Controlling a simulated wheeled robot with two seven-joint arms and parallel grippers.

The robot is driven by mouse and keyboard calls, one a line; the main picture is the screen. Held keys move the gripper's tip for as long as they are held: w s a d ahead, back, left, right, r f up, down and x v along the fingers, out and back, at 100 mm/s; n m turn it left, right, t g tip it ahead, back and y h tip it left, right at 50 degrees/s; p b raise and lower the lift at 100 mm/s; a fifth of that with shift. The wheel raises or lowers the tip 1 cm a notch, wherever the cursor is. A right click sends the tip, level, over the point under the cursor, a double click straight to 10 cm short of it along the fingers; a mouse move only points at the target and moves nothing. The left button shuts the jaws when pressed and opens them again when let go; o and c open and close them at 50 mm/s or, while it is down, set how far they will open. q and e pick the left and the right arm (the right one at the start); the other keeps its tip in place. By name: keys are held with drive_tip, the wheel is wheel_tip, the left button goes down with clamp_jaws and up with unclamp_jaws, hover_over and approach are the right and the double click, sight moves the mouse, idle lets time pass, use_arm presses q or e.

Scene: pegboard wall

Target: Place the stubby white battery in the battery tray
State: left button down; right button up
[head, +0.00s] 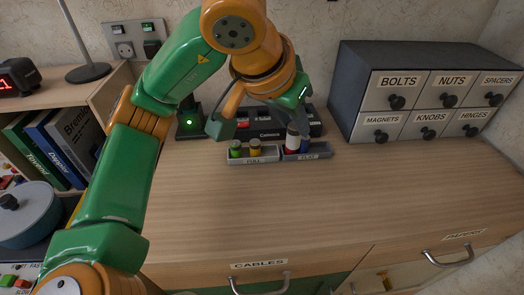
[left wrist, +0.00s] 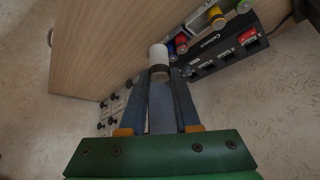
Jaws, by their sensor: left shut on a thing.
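My left gripper (head: 302,122) is shut on the stubby white battery (head: 292,129). In the left wrist view, the white battery (left wrist: 158,56) sticks out past the fingertips (left wrist: 160,80), with a dark band at its near end. In the head view it shows over the red battery in the battery tray's right part, labelled FLAT (head: 307,156); I cannot tell the gap. That part also holds a blue battery (head: 305,146). The left part, labelled FULL (head: 253,160), holds a green battery (head: 235,149) and a yellow battery (head: 255,148). My right gripper is not in view.
A black Camcora charger (head: 272,127) stands right behind the tray. A grey drawer cabinet (head: 350,90) is to the right. A dark stand with a green light (head: 190,122) is to the left. The wooden worktop (head: 300,205) in front is clear.

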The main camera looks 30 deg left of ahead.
use_arm(q)
drive_tip(key=w+a+f, duration=0.1)
drive_tip(key=a+f, duration=0.1)
drive_tip(key=w+a+f, duration=0.2)
drive_tip(key=a+f, duration=0.1)
drive_tip(key=w+a+f, duration=0.2)
drive_tip(key=shift+w+a+f, duration=0.15)
drive_tip(key=shift+w+f, duration=0.05)
drive_tip(key=shift+w, duration=0.05)
drive_tip(key=f, duration=0.3)
drive_tip(key=shift+w+a+f+b, duration=0.2)
drive_tip(key=shift+f+b, duration=0.15)
drive_tip(key=shift+f, duration=0.2)
drive_tip(key=c, duration=0.6)
unclamp_jaws()
drive_tip(key=shift+r, duration=0.1)
